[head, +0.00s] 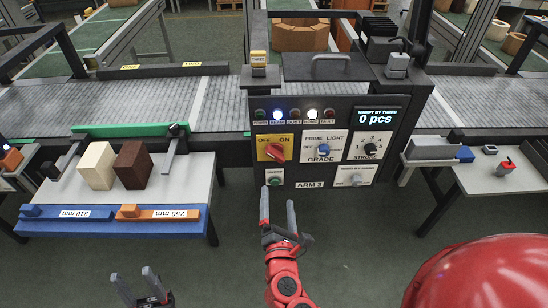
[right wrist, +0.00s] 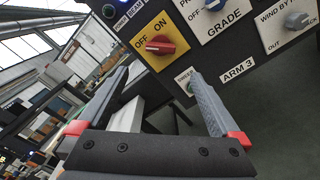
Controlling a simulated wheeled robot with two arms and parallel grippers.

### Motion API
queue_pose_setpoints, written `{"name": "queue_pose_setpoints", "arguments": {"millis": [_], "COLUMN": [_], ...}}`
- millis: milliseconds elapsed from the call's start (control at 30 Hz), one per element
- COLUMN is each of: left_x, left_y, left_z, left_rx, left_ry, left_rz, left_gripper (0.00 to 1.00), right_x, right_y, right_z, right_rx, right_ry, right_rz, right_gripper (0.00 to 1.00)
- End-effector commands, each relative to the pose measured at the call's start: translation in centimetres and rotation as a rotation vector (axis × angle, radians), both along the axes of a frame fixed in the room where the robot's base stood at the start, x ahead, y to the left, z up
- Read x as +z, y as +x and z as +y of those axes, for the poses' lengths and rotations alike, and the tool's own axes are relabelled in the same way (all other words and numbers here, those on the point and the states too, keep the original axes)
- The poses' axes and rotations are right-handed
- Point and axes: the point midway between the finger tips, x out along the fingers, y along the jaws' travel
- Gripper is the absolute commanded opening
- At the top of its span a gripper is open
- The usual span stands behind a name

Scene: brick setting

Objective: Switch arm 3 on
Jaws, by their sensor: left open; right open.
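The control panel labelled ARM 3 (head: 310,185) stands ahead, at the middle of the head view. Its red rotary switch (head: 275,152) sits on a yellow OFF/ON plate (head: 263,142) at the panel's left. The red switch also shows in the right wrist view (right wrist: 160,45); I cannot tell surely which word it points to. My right gripper (head: 278,204) is open and empty, just below and in front of the panel, apart from the switch. In the right wrist view its fingers (right wrist: 162,85) stand apart below the switch. My left gripper (head: 134,280) is open and empty at the bottom left.
The panel also has a GRADE knob (head: 323,150), a STROKE knob (head: 370,151), a green button (head: 275,181) and a display reading 0 pcs (head: 376,117). A left table (head: 200,180) holds a cream block (head: 97,166) and a brown block (head: 132,165). Open floor lies below the panel.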

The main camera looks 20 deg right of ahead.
Motion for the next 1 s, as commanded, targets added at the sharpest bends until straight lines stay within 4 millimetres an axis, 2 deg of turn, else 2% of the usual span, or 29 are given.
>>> {"name": "queue_pose_setpoints", "arguments": {"millis": [200, 600, 800, 1000], "left_x": [2.0, 3.8, 4.1, 4.1], "left_y": [0.0, 0.0, 0.0, 0.0], "left_z": [0.0, 0.0, 0.0, 0.0], "left_rx": [0.000, 0.000, 0.000, 0.000], "left_ry": [0.000, 0.000, 0.000, 0.000], "left_rz": [0.000, 0.000, 0.000, 0.000], "left_gripper": [0.50, 0.50, 0.50, 0.50], "right_x": [0.5, 0.1, 0.0, -0.1], "right_y": [4.6, 12.8, 14.8, 15.3], "right_z": [-1.6, -3.8, -4.4, -4.4], "right_rx": [-0.010, -0.002, -0.001, 0.002], "right_ry": [0.005, 0.005, 0.003, 0.003], "right_rz": [0.002, 0.004, 0.003, 0.003], "right_gripper": [1.00, 1.00, 1.00, 1.00]}}
